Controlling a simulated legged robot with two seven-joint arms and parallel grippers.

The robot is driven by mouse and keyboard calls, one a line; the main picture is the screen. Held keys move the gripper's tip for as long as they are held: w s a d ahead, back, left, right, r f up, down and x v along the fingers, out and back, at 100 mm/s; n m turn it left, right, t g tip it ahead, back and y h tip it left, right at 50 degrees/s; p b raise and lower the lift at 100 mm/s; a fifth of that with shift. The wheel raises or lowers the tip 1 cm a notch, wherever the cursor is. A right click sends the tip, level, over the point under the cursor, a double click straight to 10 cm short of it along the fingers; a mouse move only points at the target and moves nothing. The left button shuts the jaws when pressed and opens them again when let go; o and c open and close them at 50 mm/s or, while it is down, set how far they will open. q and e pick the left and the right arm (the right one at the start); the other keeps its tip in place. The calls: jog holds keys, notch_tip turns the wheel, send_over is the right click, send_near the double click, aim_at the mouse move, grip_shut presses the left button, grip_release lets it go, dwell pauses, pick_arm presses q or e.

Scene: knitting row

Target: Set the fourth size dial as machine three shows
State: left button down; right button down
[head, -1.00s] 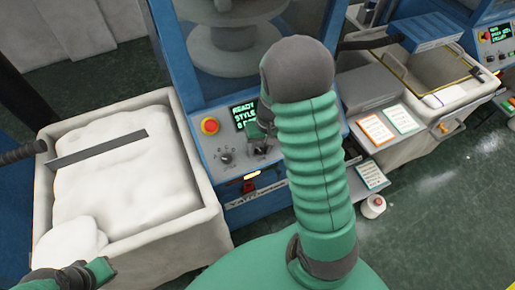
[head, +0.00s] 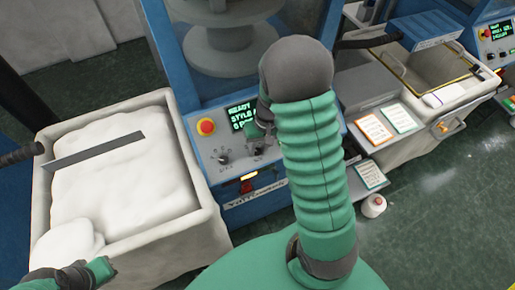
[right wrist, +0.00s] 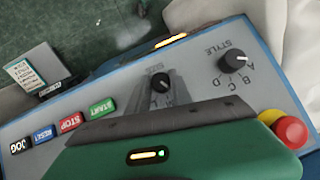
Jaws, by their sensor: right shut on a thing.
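The control panel (head: 205,165) of the near blue machine holds two dark dials. The style dial (right wrist: 233,62) has its white mark toward A in the right wrist view; it also shows in the head view (head: 223,159). The size dial (right wrist: 160,83) is left of it there, between the grey fingers of my right gripper (right wrist: 163,98), which is shut on it. Its pointer and scale are mostly hidden. The green-lettered display (head: 241,115) reads READY, STYLE and a partly hidden line. My left gripper (head: 75,275) is at the lower left, its jaws unclear.
A red stop button (head: 206,127) sits beside the display. START, STOP, RESET and JOG buttons (right wrist: 70,122) line the panel. A white-filled bin (head: 60,150) stands at left. Cards (head: 388,125) lie right of my arm. Another machine's display (head: 501,31) at far right is too small to read.

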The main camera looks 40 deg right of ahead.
jog(key=shift+w+d+r, duration=0.1)
jog(key=shift+w, duration=0.05)
dwell(0.4)
jog(key=c, duration=1.1)
grip_release()
jog(key=shift+c, duration=0.2)
notch_tip(320, 180, up, 16)
jog(key=s+d, duration=0.1)
jog(key=d, duration=0.1)
jog(key=shift+d+r, duration=0.2)
jog(key=shift+d, duration=0.05)
jog(key=shift+s+f, duration=0.1)
